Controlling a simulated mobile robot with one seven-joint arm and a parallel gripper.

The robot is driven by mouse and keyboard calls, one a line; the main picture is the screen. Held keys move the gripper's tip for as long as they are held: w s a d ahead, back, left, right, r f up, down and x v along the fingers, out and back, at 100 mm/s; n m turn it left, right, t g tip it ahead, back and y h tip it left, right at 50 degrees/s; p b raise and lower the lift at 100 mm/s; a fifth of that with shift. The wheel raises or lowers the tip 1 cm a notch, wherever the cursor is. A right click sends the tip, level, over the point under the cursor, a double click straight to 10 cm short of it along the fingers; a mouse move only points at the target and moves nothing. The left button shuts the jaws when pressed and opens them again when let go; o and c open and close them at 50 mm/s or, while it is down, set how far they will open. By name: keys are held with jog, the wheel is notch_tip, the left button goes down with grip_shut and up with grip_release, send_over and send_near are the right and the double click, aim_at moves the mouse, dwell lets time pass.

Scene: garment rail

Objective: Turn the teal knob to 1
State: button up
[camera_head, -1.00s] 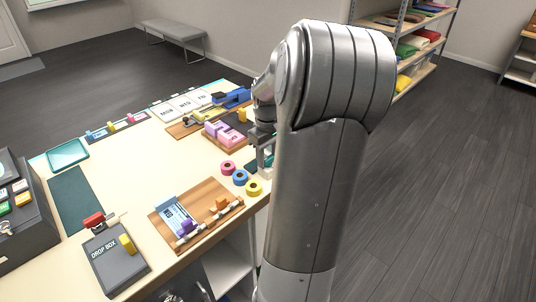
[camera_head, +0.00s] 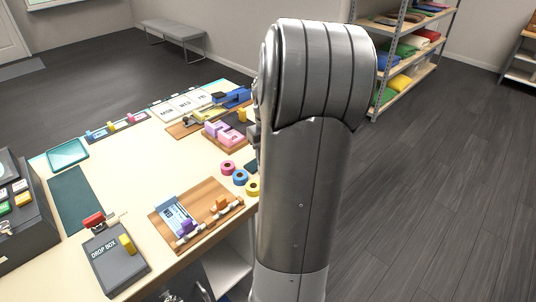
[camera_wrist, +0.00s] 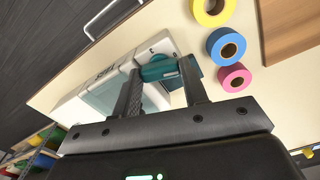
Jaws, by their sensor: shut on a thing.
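In the wrist view, the teal knob (camera_wrist: 158,71) sits between the two fingers of my gripper (camera_wrist: 161,65). My gripper is shut on it. The knob is on a pale box with teal parts (camera_wrist: 106,92), beside the table's edge. A white face with small marks lies just above the knob in the picture. The marks are too small to read, so I cannot tell which number the knob points to. In the head view my arm hides the gripper and the knob.
Pink (camera_head: 228,167), blue (camera_head: 240,177) and yellow (camera_head: 252,187) tape rolls stand close to my arm. A wooden board (camera_head: 196,215) with a card and the grey drop box (camera_head: 117,262) lie nearer. Pink blocks (camera_head: 222,133) on a tray are behind. The table's middle is clear.

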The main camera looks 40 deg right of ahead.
jog(key=m, duration=1)
jog(key=shift+m, duration=2.1)
jog(key=o, duration=0.7)
jog(key=shift+r, duration=0.1)
notch_tip(320, 180, up, 11)
